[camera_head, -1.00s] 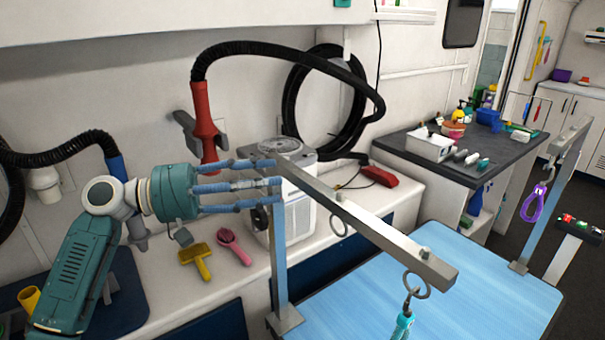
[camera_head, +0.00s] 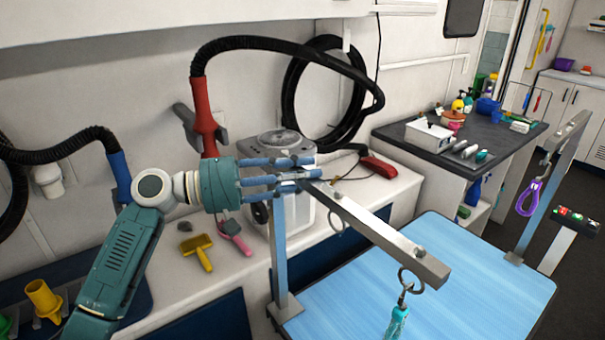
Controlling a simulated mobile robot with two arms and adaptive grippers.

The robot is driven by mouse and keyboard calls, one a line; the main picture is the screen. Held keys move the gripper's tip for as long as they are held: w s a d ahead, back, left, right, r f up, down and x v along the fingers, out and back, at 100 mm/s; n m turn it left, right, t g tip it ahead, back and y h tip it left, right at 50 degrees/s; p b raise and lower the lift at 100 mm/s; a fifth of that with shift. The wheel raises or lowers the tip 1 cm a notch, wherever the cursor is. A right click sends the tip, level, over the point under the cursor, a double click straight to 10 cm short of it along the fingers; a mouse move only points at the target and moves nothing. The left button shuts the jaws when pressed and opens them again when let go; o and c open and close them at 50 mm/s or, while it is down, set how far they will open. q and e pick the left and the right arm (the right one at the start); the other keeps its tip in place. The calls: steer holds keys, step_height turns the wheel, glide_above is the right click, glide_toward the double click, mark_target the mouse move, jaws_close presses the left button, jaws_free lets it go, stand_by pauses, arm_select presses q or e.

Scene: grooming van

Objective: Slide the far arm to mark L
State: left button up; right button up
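One grooming arm, a grey post (camera_head: 279,245) with a horizontal bar (camera_head: 385,235), stands at the table's left edge on a clamp foot (camera_head: 286,308). A teal loop holder (camera_head: 398,322) hangs from a ring at its bar end. A second grooming arm (camera_head: 543,200) with a purple loop (camera_head: 527,198) stands at the right edge. I cannot read a mark L. My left gripper (camera_head: 308,172) is at the first arm's top corner, its straight fingers spread apart and overlapping the post top and bar; contact is unclear. My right gripper is not in view.
The blue grooming table (camera_head: 440,300) is bare. Behind my gripper, a white counter (camera_head: 200,285) holds a yellow brush (camera_head: 198,250), a pink brush (camera_head: 235,236) and a white machine (camera_head: 302,212). A red nozzle (camera_head: 204,120) hangs on a black hose. Bottles and tools crowd a dark worktop (camera_head: 395,132).

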arm_select(q)
jaws_close()
steer(key=shift+r, duration=0.45)
step_height(320, 180, up, 24)
steer(key=p, duration=1.3)
steer(key=shift+a+r, duration=0.1)
steer(key=o, duration=1.1)
jaws_free()
steer(key=shift+f, duration=0.2)
steer(key=v, duration=1.2)
